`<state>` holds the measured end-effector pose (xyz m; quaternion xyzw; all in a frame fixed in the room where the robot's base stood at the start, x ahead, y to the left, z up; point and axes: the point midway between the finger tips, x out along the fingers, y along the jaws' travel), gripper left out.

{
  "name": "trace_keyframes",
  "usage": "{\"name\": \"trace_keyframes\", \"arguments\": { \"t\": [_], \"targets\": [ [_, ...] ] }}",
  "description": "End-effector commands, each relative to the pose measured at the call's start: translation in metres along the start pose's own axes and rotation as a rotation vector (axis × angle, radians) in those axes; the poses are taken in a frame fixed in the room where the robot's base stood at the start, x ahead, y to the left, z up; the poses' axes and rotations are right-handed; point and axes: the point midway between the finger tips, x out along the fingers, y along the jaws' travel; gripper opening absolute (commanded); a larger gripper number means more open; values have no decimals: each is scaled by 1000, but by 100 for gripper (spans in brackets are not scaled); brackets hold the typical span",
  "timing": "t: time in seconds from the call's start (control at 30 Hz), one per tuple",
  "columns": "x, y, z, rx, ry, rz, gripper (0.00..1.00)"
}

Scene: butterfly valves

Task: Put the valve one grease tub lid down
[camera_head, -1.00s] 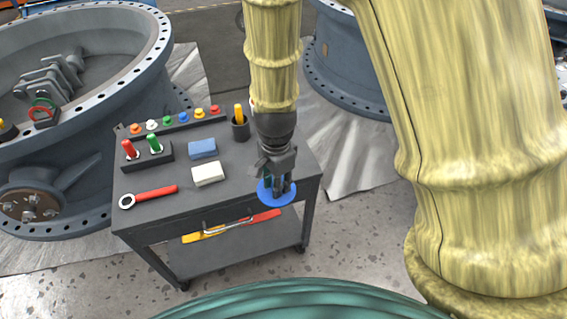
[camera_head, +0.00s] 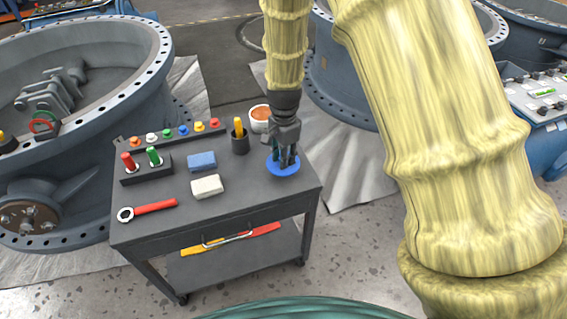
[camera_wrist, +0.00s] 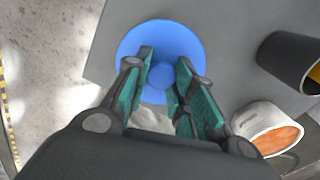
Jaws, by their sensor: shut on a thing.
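The blue round lid (camera_head: 283,168) is at the right part of the cart top, under my gripper (camera_head: 284,160). In the wrist view the lid (camera_wrist: 185,38) lies flat between and beyond my fingers (camera_wrist: 160,78), which are shut on its central knob (camera_wrist: 160,75). I cannot tell whether the lid touches the cart top. The grease tub (camera_head: 260,118), white with orange grease inside, stands uncovered at the back right of the cart, behind my gripper. It also shows at the lower right in the wrist view (camera_wrist: 268,128).
On the cart top (camera_head: 240,190), a dark cup with a yellow-handled tool (camera_head: 240,140) stands left of the tub. Blue (camera_head: 202,161) and white (camera_head: 207,186) blocks, a red wrench (camera_head: 150,209) and a plug rack (camera_head: 175,134) lie further left. The front right top is bare.

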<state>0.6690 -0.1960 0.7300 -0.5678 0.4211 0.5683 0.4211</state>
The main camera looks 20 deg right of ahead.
Motion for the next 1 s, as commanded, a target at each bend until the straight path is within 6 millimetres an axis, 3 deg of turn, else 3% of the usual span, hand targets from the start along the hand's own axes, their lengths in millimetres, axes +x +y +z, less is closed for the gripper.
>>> {"name": "trace_keyframes", "arguments": {
  "t": [0.17, 0.4, 0.8, 0.83, 0.9, 0.93, 1.0],
  "targets": [
    [7, -2, -2, 0, -1, 1, 12],
    [34, -2, -1, -1, 0, 0, 12],
    [38, -1, -1, 0, 0, 0, 12],
    [38, -2, -1, 0, 0, 0, 28],
    [38, -2, -1, 0, 0, 0, 41],
    [38, -2, -1, 0, 0, 0, 46],
    [38, -2, -1, 0, 0, 0, 46]
  ]
}}
